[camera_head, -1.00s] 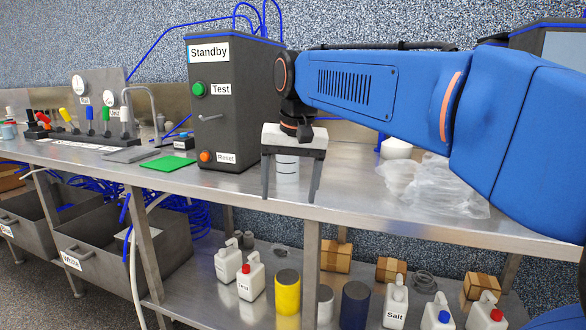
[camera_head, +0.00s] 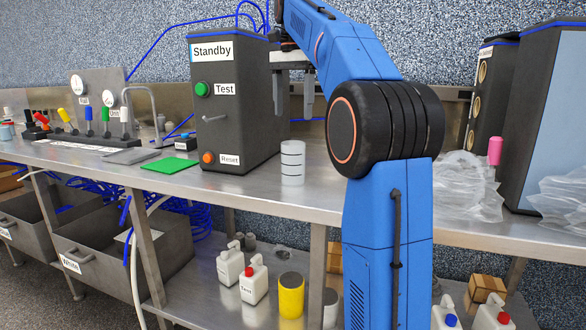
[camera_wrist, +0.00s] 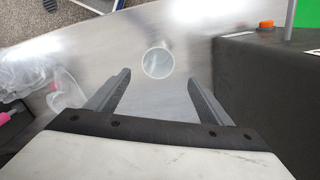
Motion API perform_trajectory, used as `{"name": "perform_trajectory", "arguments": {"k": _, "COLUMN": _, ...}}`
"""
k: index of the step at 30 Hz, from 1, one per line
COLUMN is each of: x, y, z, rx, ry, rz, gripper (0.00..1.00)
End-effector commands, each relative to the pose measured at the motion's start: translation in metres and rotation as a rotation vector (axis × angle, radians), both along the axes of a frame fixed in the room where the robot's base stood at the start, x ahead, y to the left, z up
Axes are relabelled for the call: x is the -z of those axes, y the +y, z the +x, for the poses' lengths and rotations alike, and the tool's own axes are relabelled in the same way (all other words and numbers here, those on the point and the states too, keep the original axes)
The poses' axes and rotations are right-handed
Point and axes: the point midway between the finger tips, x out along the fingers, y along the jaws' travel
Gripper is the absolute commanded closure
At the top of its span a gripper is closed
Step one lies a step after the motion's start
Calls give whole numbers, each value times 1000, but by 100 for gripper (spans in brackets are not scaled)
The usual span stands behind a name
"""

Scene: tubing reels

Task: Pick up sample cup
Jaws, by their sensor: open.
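The sample cup (camera_head: 292,163) is a white cylinder with thin dark lines, standing upright on the steel bench just right of the dark Standby box. In the wrist view the cup (camera_wrist: 158,64) shows from above as a pale round rim. It lies ahead of the fingertips and roughly midway between their lines. My gripper (camera_head: 293,104) is above the bench, behind and above the cup in the head view, fingers pointing down. In the wrist view my gripper (camera_wrist: 158,75) has its fingers wide apart with nothing between them. The cup is not touched.
The Standby box (camera_head: 235,105) with its buttons and lever stands close left of the cup. A green mat (camera_head: 170,165) lies farther left. Crumpled clear plastic (camera_head: 455,188) and a pink-topped item (camera_head: 495,152) are to the right. The bench front edge (camera_head: 270,205) is near the cup.

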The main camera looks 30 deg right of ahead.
Motion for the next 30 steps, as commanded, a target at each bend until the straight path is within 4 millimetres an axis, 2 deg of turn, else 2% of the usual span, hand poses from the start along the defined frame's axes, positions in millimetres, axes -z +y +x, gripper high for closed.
{"name": "perform_trajectory", "arguments": {"k": 5, "x": 21, "y": 0, "z": -1, "rx": 2, "ry": 2, "rz": 0, "gripper": 26}}
{"name": "perform_trajectory", "arguments": {"k": 19, "x": 100, "y": 0, "z": -1, "rx": 0, "ry": 1, "rz": 1, "gripper": 26}}
{"name": "perform_trajectory", "arguments": {"k": 30, "x": 128, "y": -1, "z": -2, "rx": 0, "ry": 0, "rz": 0, "gripper": 26}}
